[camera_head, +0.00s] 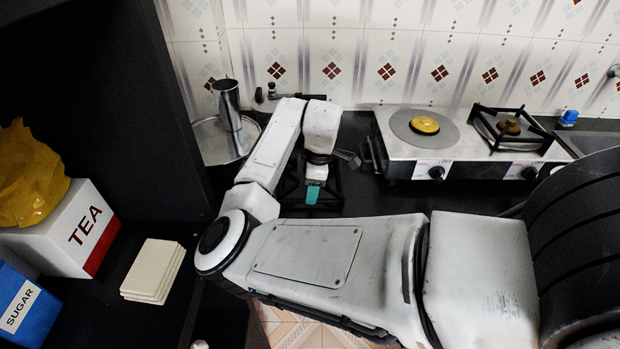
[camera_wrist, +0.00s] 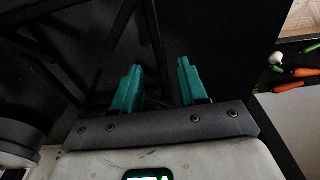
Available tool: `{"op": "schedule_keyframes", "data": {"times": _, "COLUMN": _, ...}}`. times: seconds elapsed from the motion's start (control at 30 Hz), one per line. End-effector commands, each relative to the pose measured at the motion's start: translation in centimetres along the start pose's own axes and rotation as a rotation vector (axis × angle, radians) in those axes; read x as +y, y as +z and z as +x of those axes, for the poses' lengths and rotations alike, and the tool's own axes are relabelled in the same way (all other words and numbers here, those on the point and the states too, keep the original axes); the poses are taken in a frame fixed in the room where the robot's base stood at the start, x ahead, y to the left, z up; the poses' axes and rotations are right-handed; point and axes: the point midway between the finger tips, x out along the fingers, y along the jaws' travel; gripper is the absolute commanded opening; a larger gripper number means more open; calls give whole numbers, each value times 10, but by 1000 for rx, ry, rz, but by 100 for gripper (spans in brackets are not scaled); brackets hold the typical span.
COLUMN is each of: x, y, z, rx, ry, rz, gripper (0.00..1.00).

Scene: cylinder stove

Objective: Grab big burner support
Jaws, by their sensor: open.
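A black burner support (camera_head: 291,199) lies on the dark counter left of the stove, partly hidden behind my arm. In the wrist view its dark bars (camera_wrist: 155,38) run ahead of my fingers, and one bar comes down toward the gap between them. My gripper (camera_head: 313,190) is above this support, with a teal fingertip showing. In the wrist view my gripper (camera_wrist: 158,84) has its two teal fingers apart with nothing held. Dark on dark, I cannot tell whether the fingers touch the bar. Another black support (camera_head: 492,128) sits on the stove's right burner.
The stove (camera_head: 405,166) stands to the right, its left burner (camera_head: 424,125) bare. A metal cup (camera_head: 228,104) and round tray (camera_head: 215,145) are behind left. A TEA box (camera_head: 75,235) and cream tiles (camera_head: 153,270) are at left. Carrots (camera_wrist: 289,88) lie at right.

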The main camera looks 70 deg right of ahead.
Motion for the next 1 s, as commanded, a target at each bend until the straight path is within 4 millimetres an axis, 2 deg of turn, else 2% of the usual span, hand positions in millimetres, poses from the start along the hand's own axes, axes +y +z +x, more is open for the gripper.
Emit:
{"op": "schedule_keyframes", "data": {"times": 0.2, "x": -2, "y": 0, "z": 27, "rx": 0, "ry": -2, "rz": -1, "gripper": 43}}
{"op": "schedule_keyframes", "data": {"times": 0.5, "x": -2, "y": 1, "z": 31, "rx": 0, "ry": 0, "rz": 0, "gripper": 42}}
{"op": "schedule_keyframes", "data": {"times": 0.93, "x": -2, "y": 1, "z": 30, "rx": 0, "ry": 0, "rz": 0, "gripper": 0}}
{"op": "schedule_keyframes", "data": {"times": 1.0, "x": -2, "y": 1, "z": 30, "rx": 0, "ry": 0, "rz": 0, "gripper": 0}}
